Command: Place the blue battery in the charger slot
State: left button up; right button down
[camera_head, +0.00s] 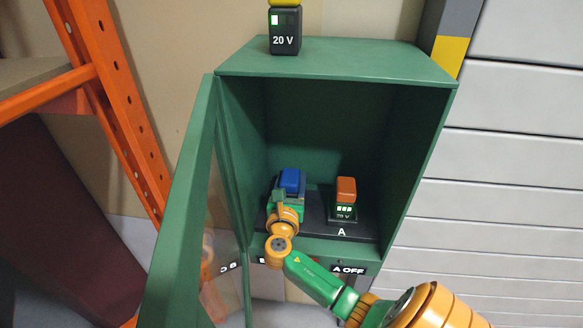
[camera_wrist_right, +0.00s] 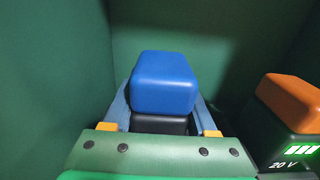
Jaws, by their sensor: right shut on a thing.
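The blue battery (camera_head: 291,180) is inside the green cabinet (camera_head: 340,64), at the left of its floor. In the wrist view the blue battery (camera_wrist_right: 163,82) stands upright over a dark base (camera_wrist_right: 160,124). My right gripper (camera_head: 287,197) is shut on it, with one finger on each side. The charger (camera_head: 318,227) is a dark plate marked A, with an orange battery (camera_head: 346,190) standing on its right part. The gripper hides the charger's left part, so I cannot tell whether the blue battery is seated. My left gripper is not in view.
The cabinet's green door (camera_head: 183,215) stands open on the left. A 20 V battery (camera_head: 285,40) with a yellow top stands on the cabinet roof. The orange battery shows close on the right in the wrist view (camera_wrist_right: 292,102). An orange rack (camera_head: 110,95) is at the left.

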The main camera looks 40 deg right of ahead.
jog(key=shift+f+b, duration=0.35)
jog(key=shift+f, duration=0.1)
jog(key=shift+c, duration=0.6)
grip_release()
